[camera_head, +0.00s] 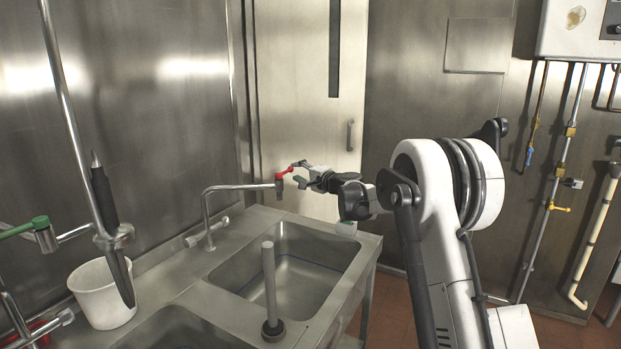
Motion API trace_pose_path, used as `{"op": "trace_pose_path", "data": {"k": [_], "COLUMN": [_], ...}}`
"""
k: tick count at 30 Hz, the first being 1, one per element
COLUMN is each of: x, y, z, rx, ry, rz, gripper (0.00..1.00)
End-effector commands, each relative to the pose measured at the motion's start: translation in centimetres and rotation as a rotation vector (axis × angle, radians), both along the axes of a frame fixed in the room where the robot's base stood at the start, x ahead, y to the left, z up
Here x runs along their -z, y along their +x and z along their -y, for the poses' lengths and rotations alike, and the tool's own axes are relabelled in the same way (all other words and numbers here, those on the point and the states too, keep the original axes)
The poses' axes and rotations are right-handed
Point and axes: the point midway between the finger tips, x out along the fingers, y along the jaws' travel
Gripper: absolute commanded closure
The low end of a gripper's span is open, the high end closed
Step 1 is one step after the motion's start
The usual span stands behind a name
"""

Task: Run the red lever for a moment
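The red lever (285,172) sits on top of the spout end of a steel tap (238,187) that reaches over the far sink basin. It tilts up toward the right. My gripper (299,173) is just right of the lever, its fingers pointing left toward it. The fingers look apart, one higher and one lower, with nothing seen held between them. The lever's raised end is close to the fingertips; I cannot tell whether they touch. No water shows below the tap.
The far basin (311,235) lies below, with a grey upright pipe (270,275) at its near side. A white bucket (100,292), a hanging sprayer (106,205) and a green lever (40,222) are at left. A small container (346,227) stands at the sink's right corner.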

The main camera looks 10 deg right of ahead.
Motion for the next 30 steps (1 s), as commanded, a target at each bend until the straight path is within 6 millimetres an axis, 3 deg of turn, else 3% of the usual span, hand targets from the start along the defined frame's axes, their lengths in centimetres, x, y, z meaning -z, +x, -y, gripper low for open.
{"op": "trace_pose_path", "data": {"k": [3, 11, 30], "x": [1.9, 3.1, 2.9], "y": [1.9, 3.4, 9.6], "z": [1.2, 1.9, -1.2], "rx": [0.02, 0.034, 0.034], "ry": [0.059, 0.106, 0.104], "rz": [0.01, 0.017, 0.018], "gripper": [0.71, 0.71, 0.71]}}
